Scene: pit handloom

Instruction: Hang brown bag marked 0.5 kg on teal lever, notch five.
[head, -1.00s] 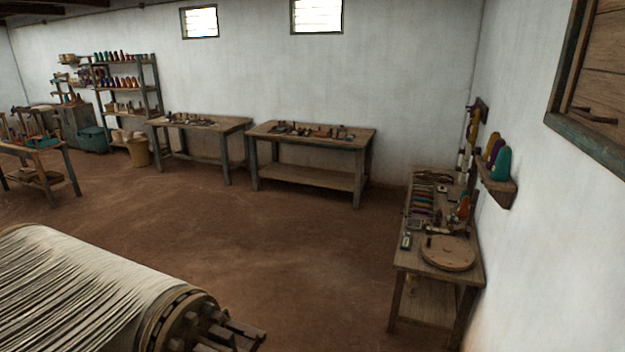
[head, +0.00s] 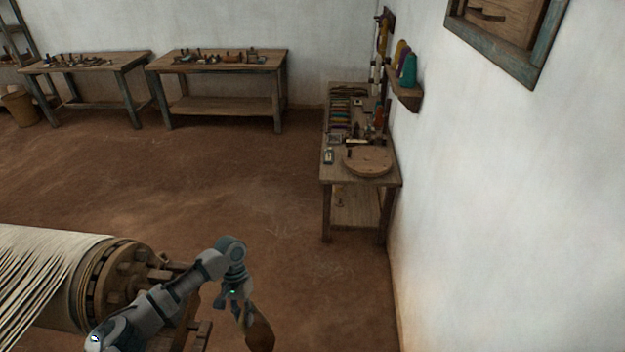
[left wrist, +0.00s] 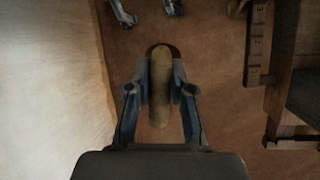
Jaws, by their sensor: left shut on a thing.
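My left gripper (head: 240,304) is shut on a brown bag (head: 260,335), which hangs below it near the bottom of the head view. In the left wrist view the gripper (left wrist: 160,80) has its two fingers on either side of the bag (left wrist: 160,100), which looks tan and narrow from above. The 0.5 kg mark cannot be read. I cannot make out the teal lever or its notches in either view. My right gripper is not in view.
The loom's warp roller (head: 45,275), with a dark toothed end, is at the lower left, beside my left arm. A side table (head: 328,175) stands along the right wall under a shelf (head: 405,96). Two workbenches (head: 215,106) stand at the back. The floor between is clear.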

